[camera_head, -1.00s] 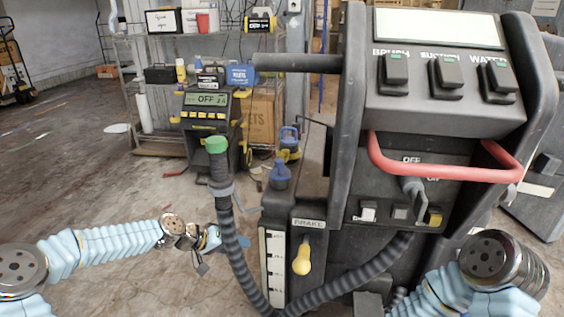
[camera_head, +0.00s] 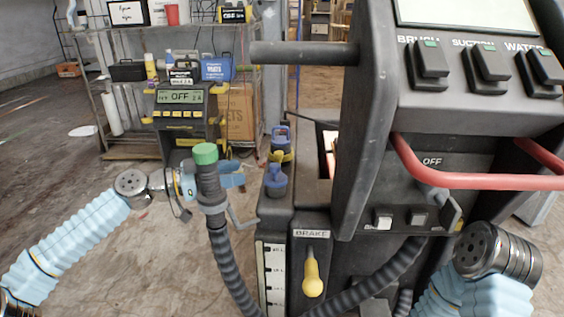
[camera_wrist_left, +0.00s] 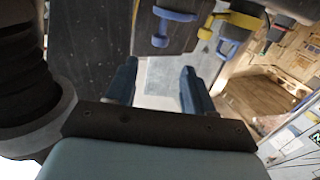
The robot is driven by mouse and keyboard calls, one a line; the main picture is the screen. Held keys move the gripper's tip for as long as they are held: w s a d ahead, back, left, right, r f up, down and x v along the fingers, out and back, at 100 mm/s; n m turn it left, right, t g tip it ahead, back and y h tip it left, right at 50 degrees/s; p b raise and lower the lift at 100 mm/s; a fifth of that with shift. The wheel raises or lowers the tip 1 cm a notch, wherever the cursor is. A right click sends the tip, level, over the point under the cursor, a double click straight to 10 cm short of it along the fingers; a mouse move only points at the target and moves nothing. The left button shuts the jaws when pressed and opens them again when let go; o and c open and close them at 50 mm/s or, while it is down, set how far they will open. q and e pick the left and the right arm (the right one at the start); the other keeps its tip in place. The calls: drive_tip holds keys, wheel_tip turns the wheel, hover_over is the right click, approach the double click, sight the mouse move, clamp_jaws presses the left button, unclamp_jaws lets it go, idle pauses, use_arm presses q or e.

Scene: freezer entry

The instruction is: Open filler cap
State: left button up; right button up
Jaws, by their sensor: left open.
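A blue cap-like fitting (camera_head: 276,180) sits upright on the dark machine's left shoulder. A second blue fitting with a yellow base (camera_head: 281,142) stands just behind it. I cannot tell for sure which is the filler cap. My left gripper (camera_head: 238,174) is open and empty, left of the nearer blue fitting and apart from it, partly hidden behind the green-topped hose. In the left wrist view the open blue fingers (camera_wrist_left: 160,72) point towards the machine; blue fittings (camera_wrist_left: 175,14) and a blue-yellow one (camera_wrist_left: 236,30) show beyond them. My right arm shows at bottom right; its gripper is out of view.
The ribbed hose with a green top (camera_head: 205,153) stands close in front of my left gripper. A yellow brake knob (camera_head: 313,278) and a red handle bar (camera_head: 470,180) stick out from the machine. A shelf rack (camera_head: 100,90) stands behind. Open floor lies to the left.

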sight(282, 179)
use_arm(q)
drive_tip(key=x, duration=1.2)
drive_tip(key=shift+w+d+p, duration=0.15)
drive_tip(key=shift+d+p, duration=0.2)
drive_tip(key=shift+c, duration=0.2)
clamp_jaws()
drive_tip(key=shift+r, duration=0.1)
